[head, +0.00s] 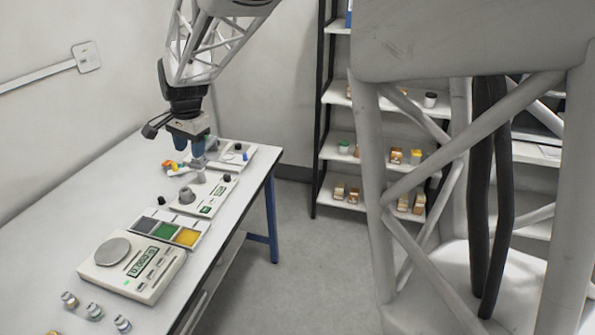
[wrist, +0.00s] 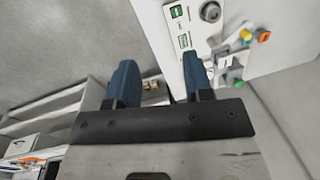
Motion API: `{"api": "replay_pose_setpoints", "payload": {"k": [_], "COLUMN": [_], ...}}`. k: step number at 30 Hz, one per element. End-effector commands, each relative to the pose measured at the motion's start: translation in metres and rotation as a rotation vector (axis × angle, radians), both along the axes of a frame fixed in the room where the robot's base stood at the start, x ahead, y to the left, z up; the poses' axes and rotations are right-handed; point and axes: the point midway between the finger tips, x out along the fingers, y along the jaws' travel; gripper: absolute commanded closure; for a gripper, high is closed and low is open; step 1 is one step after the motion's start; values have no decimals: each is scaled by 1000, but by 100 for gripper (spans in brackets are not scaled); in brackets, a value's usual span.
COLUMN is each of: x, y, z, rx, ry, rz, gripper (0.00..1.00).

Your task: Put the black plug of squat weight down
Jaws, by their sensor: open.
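My gripper (head: 184,148) is above the far part of the white table, its two blue fingers pointing down. In the wrist view my gripper (wrist: 157,68) has its fingers well apart, with nothing held between them. A small black piece (head: 160,201) stands on the table left of the middle scale (head: 214,203). Another small dark piece (head: 238,147) is at the far device. I cannot tell which, if either, is the black plug. A grey knob-shaped weight (head: 187,195) is on the middle scale; a round grey shape also shows in the wrist view (wrist: 210,12).
A near scale (head: 158,277) with a round pan and a tray (head: 194,218) with grey, green and yellow fields occupy the table (head: 215,262). Several small metal weights (head: 94,311) stand at the front. Orange and yellow pieces (head: 173,167) lie near my gripper. Shelves (head: 343,149) stand behind.

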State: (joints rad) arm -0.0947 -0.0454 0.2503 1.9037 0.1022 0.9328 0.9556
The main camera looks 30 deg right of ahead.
Motion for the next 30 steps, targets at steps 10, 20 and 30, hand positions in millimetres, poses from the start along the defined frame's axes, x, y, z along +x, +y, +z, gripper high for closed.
{"api": "replay_pose_setpoints", "payload": {"k": [10, 20, 30], "x": [-103, -201, -299], "y": [-30, -53, -71], "z": [37, 46, 35], "rx": [-50, -108, -175], "ry": [-65, -108, -144], "rz": [229, 449, 673], "gripper": [53, 53, 53]}}
